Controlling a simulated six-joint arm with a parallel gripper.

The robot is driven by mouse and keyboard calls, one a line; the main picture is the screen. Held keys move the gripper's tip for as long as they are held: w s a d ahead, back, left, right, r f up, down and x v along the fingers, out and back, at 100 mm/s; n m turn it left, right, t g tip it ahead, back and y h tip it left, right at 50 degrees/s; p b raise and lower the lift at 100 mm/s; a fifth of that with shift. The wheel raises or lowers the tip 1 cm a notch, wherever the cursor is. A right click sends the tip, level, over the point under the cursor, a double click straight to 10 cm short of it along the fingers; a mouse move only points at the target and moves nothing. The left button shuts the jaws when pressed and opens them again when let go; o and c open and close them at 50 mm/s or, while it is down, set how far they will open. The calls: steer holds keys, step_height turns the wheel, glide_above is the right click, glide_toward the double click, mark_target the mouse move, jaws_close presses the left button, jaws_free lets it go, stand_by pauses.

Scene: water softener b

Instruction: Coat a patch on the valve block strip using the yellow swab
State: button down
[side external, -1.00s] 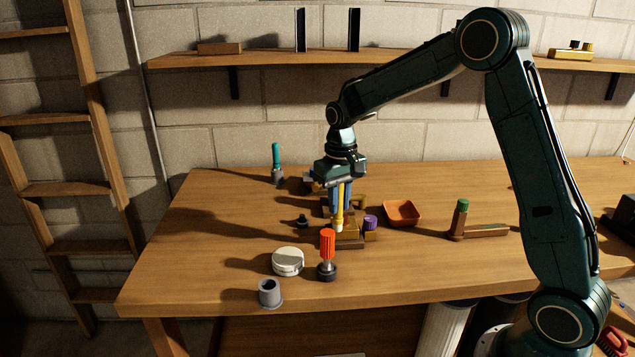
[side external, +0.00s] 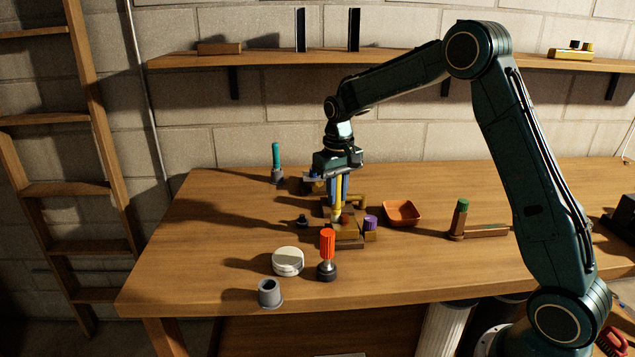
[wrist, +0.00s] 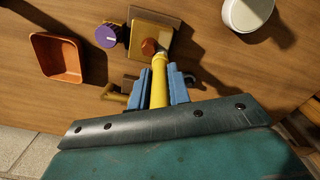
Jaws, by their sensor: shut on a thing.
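My gripper (side external: 338,192) is shut on the yellow swab (side external: 339,186), which points down at the valve block (side external: 348,234). In the wrist view the swab (wrist: 158,88) runs between the blue fingers (wrist: 164,90), its tip close to a round reddish-brown spot (wrist: 149,46) on the brass-coloured block (wrist: 153,38). I cannot tell whether the tip touches the block. The purple knob (wrist: 106,36) is beside the block; it also shows in the side view (side external: 370,222). I cannot make out a separate strip or any coating.
An orange tray (side external: 402,213) lies right of the block. A red-handled tool (side external: 327,252), a white round container (side external: 288,261) and a grey cup (side external: 270,293) stand in front. A green-topped piece (side external: 462,206) is farther right, a teal-handled tool (side external: 277,160) at back left. The left tabletop is mostly clear.

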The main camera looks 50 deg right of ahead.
steer(key=shift+w+d, duration=0.8)
steer(key=shift+f, duration=0.1)
steer(key=shift+s+a, duration=1.2)
steer(key=shift+s+a, duration=1.2)
steer(key=shift+r, duration=0.2)
steer(key=shift+r, duration=2.85)
steer(key=shift+r, duration=0.1)
steer(key=shift+r, duration=1.4)
